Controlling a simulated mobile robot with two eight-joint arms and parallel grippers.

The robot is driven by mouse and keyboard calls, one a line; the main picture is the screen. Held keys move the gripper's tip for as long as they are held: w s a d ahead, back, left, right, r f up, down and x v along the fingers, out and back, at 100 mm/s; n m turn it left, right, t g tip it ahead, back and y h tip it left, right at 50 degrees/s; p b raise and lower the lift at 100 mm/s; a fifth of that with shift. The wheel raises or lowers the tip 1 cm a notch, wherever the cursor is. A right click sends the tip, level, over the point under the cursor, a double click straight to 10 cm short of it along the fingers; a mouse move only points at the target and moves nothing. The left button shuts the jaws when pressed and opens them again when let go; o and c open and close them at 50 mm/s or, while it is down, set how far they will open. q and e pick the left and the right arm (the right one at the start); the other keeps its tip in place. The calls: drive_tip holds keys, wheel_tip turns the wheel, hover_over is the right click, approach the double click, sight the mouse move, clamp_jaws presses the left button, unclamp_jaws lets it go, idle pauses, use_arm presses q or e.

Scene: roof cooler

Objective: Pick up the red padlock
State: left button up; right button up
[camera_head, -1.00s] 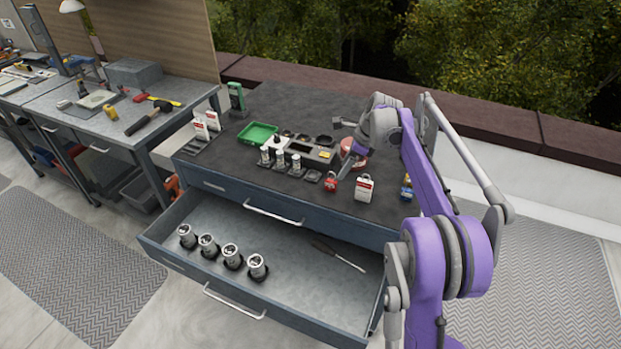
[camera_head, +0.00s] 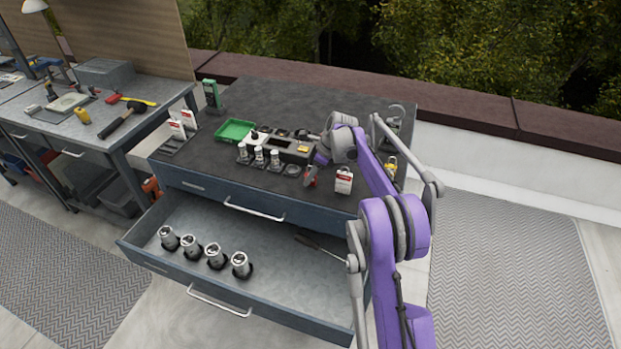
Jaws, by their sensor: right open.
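The red padlock (camera_head: 309,182) sits on the dark top of the drawer cabinet, left of a red-and-white tag. My right gripper (camera_head: 315,168) is open and pointed down at the padlock, right over it. Its fingers partly cover the padlock, and I cannot tell whether they touch it. My left gripper is not in view.
The red-and-white tag (camera_head: 344,181) stands close to the right, and a yellow padlock (camera_head: 390,166) lies beyond my arm. Several silver-topped cylinders and a green tray (camera_head: 235,130) are to the left. The open drawer (camera_head: 205,283) below holds several metal sockets and a screwdriver.

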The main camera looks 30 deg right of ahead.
drive_tip(key=shift+w+a+f, duration=0.1)
drive_tip(key=shift+w+f, duration=0.05)
drive_tip(key=shift+f, duration=0.35)
clamp_jaws()
drive_tip(key=shift+r, duration=0.1)
